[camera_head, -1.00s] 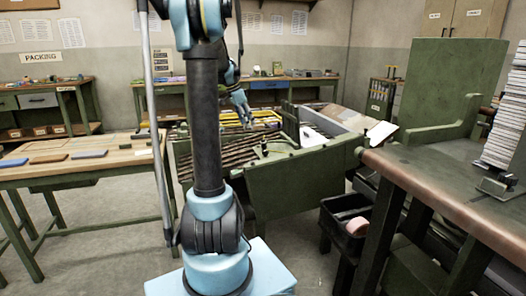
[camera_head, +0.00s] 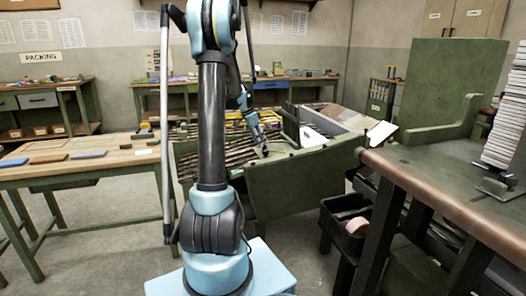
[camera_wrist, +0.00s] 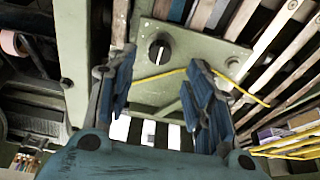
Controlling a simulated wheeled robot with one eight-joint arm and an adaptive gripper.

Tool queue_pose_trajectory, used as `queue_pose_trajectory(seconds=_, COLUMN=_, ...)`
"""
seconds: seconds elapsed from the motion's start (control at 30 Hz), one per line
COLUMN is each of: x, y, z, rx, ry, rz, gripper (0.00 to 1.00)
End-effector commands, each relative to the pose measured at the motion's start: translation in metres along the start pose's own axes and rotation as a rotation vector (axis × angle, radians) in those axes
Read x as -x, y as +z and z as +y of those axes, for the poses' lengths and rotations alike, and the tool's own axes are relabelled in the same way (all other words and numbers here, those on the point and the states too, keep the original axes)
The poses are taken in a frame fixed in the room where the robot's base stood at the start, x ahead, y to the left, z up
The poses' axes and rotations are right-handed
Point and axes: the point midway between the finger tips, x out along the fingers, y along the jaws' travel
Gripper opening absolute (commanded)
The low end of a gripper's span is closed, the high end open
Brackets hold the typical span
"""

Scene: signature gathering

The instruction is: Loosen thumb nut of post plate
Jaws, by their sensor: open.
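In the wrist view a green plate (camera_wrist: 185,50) lies beyond my fingers. A dark round part, which looks like the thumb nut (camera_wrist: 160,51), sits on it, ahead of the gap between the fingertips. My gripper (camera_wrist: 160,68) is open and empty, with one blue finger on each side of that gap. I cannot tell how far the fingertips are from the nut. In the head view my gripper (camera_head: 264,151) points down over the green machine (camera_head: 297,183), and the nut cannot be made out there.
A yellow cord (camera_wrist: 160,76) crosses the plate. Slats lie beside it at right. In the head view an upright green post (camera_head: 291,125) stands close to my gripper. A wooden table (camera_head: 110,155) is at left and a dark-topped bench (camera_head: 450,185) at right.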

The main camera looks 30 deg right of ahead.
Motion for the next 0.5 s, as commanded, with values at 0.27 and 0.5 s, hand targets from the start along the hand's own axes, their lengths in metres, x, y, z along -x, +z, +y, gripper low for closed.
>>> queue_pose_trajectory(seconds=0.27, x=-0.043, y=0.0, z=0.0, rx=-0.001, ry=0.0, rz=0.0, gripper=0.48)
queue_pose_trajectory(seconds=0.5, x=-0.058, y=0.0, z=0.0, rx=0.0, ry=-0.001, rz=0.0, gripper=0.48)
